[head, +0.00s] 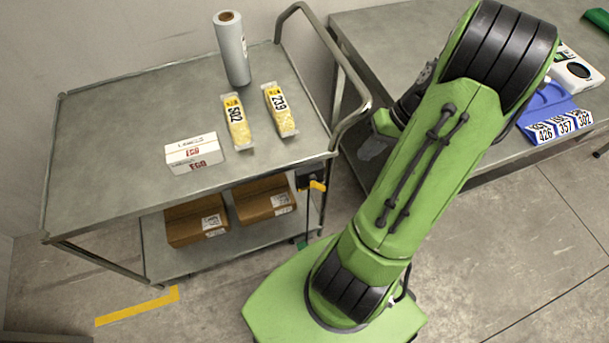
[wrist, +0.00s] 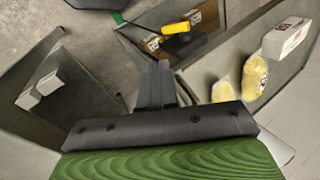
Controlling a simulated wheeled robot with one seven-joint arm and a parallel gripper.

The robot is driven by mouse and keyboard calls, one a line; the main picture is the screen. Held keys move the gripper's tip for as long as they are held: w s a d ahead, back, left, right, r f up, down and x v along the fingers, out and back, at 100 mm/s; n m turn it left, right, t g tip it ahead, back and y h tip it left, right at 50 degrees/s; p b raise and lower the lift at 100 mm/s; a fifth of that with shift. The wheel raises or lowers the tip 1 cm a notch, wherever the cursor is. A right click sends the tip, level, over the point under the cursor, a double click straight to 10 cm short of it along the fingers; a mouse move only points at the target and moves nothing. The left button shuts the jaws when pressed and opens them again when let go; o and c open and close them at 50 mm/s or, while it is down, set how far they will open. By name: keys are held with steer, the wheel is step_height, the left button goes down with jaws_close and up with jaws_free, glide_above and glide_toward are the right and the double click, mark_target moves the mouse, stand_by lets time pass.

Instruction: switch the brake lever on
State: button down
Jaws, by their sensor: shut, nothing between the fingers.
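The brake lever (head: 317,185) is a small yellow handle on a black housing at the cart's right front corner, below the top deck. In the wrist view the yellow lever (wrist: 176,28) lies beyond my fingertips, near the top centre, on its dark housing. My gripper (wrist: 157,75) is shut and empty, with clear space between its tips and the lever. In the head view my gripper (head: 372,147) is beside the cart's right end, above and to the right of the lever, partly hidden by my green arm.
The metal cart (head: 110,130) carries a white box (head: 195,153), two yellow packs and a grey roll (head: 231,48). Cardboard boxes (head: 197,219) sit on its lower shelf. The cart's tubular handle (head: 340,60) rises near my gripper. A workbench (head: 375,30) stands at right.

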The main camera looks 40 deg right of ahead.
steer(key=shift+s+d+f, duration=0.2)
steer(key=shift+s+f, duration=0.05)
steer(key=shift+f, duration=0.1)
steer(key=b, duration=0.4)
glide_toward(325, 187)
step_height(325, 187, down, 3)
steer(key=shift+w+a+f+b, duration=0.3)
steer(key=shift+a+f+b, duration=0.05)
steer(key=shift+a+f, duration=0.15)
steer(key=shift+w+a+f+b, duration=0.25)
steer(key=shift+a+f+b, duration=0.1)
steer(key=shift+a, duration=0.15)
steer(key=shift+w+a+f, duration=0.15)
steer(key=shift+w+a, duration=0.1)
steer(key=shift+a, duration=0.15)
